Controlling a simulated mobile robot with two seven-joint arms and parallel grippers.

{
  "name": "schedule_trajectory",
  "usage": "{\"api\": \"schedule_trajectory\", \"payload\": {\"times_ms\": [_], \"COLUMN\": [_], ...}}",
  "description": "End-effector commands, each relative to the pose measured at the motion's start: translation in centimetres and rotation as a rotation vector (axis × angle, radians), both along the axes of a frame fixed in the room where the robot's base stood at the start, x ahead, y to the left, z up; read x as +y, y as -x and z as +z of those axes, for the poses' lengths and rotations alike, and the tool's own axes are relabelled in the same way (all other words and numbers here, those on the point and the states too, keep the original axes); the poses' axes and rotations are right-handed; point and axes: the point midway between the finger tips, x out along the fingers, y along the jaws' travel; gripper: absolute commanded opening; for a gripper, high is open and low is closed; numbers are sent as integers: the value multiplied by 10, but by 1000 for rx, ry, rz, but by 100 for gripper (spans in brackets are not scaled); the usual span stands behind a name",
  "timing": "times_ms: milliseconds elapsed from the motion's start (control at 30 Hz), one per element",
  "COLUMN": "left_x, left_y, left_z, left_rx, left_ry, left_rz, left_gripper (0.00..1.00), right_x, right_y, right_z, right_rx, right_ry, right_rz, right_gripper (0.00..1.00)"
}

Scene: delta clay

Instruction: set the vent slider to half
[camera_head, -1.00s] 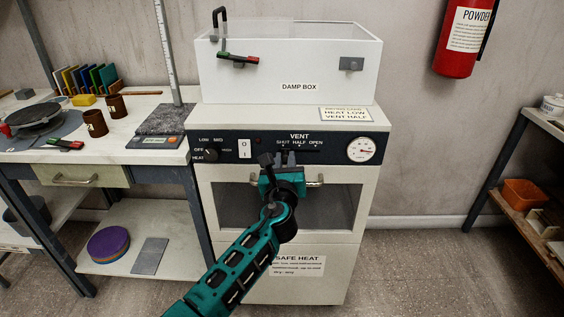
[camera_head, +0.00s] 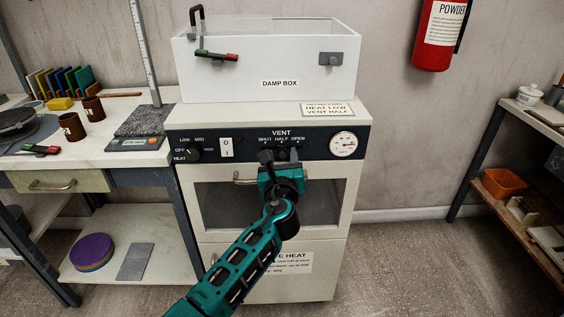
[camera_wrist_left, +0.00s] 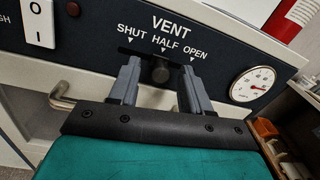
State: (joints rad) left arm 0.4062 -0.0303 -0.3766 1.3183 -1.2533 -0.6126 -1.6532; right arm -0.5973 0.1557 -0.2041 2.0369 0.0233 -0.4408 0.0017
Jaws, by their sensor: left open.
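The vent slider's dark knob (camera_wrist_left: 160,70) shows in the left wrist view, in its slot under the VENT lettering. It stands roughly below the HALF mark, between SHUT and OPEN. My left gripper (camera_wrist_left: 161,76) is open, with one grey finger on each side of the knob; I cannot tell whether either finger touches it. In the head view my left gripper (camera_head: 288,154) is at the dark control panel (camera_head: 315,144) below the VENT label, and the knob cannot be made out there. My right gripper is not in view.
The oven door handle (camera_head: 244,181) is just below and left of the gripper. The heat dial (camera_head: 194,155), rocker switch (camera_head: 226,147) and round gauge (camera_head: 343,144) flank it. A card (camera_head: 327,109) on top reads HEAT LOW, VENT HALF.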

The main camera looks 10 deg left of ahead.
Motion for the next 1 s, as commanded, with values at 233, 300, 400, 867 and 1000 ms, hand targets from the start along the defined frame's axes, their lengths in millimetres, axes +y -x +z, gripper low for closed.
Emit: {"api": "schedule_trajectory", "payload": {"times_ms": [233, 300, 400, 867, 1000], "left_x": [-6, -9, -15, -28, -29], "left_y": [26, 41, 63, 124, 126], "left_z": [1, 0, 0, 0, 0], "left_rx": [3, 3, 3, 1, 0], "left_ry": [0, 1, 0, -1, 0], "left_rz": [-1, -1, -2, 0, 0], "left_gripper": [48, 48, 48, 48, 48], "right_x": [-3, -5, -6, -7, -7], "right_y": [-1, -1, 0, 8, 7], "right_z": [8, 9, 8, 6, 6], "right_rx": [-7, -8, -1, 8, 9], "right_ry": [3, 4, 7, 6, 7], "right_rz": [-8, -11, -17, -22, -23], "right_gripper": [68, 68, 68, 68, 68]}}
